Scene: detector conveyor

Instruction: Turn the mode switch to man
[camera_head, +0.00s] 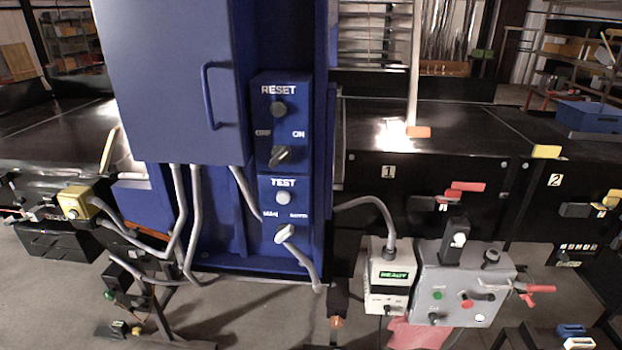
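The mode switch (285,233) is a pale grey knob low on the blue control panel (268,255), below the TEST label (284,182) and a round white button (283,198). The MAN label (270,214) is above it on the left, and a blurred label (299,216) is above it on the right. The knob's pale bar slants from lower left to upper right, towards the right-hand label. Neither of my grippers shows in the head view, and nothing touches the switch.
Above the switch are an OFF/ON knob (280,156) and a dark RESET button (278,109). A blue cabinet (170,80) with a handle stands left. Grey conduits (196,215) run below it. A READY box (390,276) and a grey control box (465,283) stand right.

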